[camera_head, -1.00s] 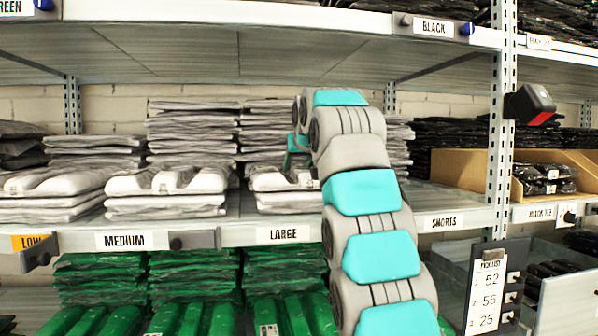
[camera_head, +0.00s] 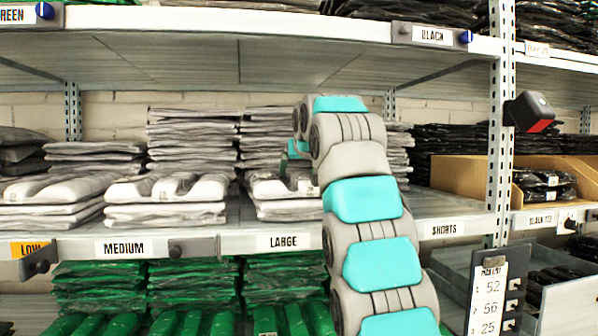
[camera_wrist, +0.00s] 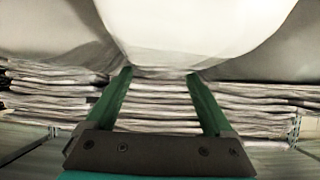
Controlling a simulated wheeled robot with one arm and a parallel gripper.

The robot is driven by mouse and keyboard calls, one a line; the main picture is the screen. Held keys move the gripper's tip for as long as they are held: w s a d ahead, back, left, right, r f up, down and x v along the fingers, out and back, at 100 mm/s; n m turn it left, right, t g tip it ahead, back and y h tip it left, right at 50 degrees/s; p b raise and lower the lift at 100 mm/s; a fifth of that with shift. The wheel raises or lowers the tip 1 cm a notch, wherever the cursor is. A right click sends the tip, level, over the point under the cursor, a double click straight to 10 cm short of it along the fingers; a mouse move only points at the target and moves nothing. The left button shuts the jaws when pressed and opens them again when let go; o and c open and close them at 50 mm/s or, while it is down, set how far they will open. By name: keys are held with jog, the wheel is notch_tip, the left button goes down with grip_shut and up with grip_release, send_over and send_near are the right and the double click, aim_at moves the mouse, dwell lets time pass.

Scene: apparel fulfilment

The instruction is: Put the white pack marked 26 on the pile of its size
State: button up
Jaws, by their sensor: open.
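White packs lie in piles on the middle shelf, above the MEDIUM label (camera_head: 124,248) and the LARGE label (camera_head: 283,241). The front MEDIUM pile (camera_head: 165,211) and the front LARGE pile (camera_head: 285,209) each have a bulging white pack on top. My gripper (camera_head: 297,148) is over the LARGE section, partly hidden by my arm. In the wrist view my gripper (camera_wrist: 158,74) has its two green fingers apart. A large, smooth white surface, seemingly a pack (camera_wrist: 190,30), fills the top of that view close beyond the fingertips; whether they touch it is unclear. No mark 26 is readable.
Taller grey-white piles (camera_head: 193,135) stand behind the front ones. The upper shelf (camera_head: 240,20) hangs above. A metal upright (camera_head: 502,130) and a cardboard box (camera_head: 470,172) are at right. Green packs (camera_head: 195,285) fill the level below. A pick list (camera_head: 487,300) hangs lower right.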

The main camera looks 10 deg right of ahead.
notch_tip(320, 180, up, 6)
send_over(298, 181)
jog(key=d, duration=0.2)
jog(key=shift+w+d+f, duration=0.1)
jog(key=shift+w+d, duration=0.05)
jog(key=shift+w, duration=0.1)
